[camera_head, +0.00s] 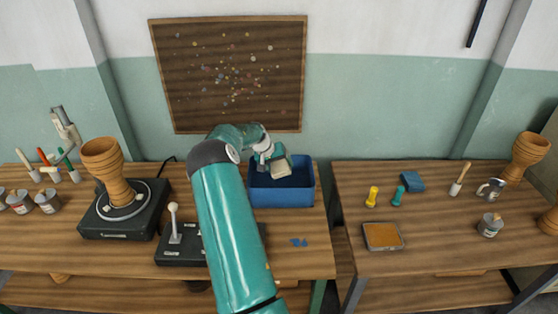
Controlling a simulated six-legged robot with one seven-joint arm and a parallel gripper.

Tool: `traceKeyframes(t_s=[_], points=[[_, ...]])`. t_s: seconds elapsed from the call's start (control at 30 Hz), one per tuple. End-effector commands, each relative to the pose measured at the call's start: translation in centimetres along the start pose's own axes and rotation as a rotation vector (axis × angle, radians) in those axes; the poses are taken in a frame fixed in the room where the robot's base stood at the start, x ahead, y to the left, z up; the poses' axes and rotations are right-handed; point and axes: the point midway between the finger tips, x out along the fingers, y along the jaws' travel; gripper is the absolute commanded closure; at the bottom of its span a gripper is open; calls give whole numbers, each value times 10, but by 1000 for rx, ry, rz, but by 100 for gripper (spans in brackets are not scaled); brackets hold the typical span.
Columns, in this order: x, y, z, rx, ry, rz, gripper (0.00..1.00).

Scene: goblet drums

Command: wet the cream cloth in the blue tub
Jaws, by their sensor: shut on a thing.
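The blue tub (283,197) stands on the left bench near its back right corner, open at the top. My gripper (271,160) is over the tub's opening, shut on the cream cloth (281,168). The cloth hangs at about rim level, toward the back left of the opening. The tub's inside looks dark blue. I cannot tell whether the cloth touches what is inside. My arm hides part of the bench left of the tub.
A goblet drum (107,172) stands on a dark turntable (124,222) at the left. A dark lever box (180,247) sits in front. Blue scraps (299,242) lie before the tub. The right bench (430,232) holds a blue cloth (412,181), a tray (382,237) and small tools.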

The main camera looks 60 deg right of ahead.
Motion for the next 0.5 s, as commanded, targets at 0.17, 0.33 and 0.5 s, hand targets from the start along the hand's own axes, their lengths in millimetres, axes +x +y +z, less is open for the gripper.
traceKeyframes(t_s=[0.17, 0.33, 0.5], points=[[15, -6, 3, 1, 1, 1, 46], [29, -13, 7, 0, 0, 1, 46], [42, -19, 11, 0, 0, 1, 46]])
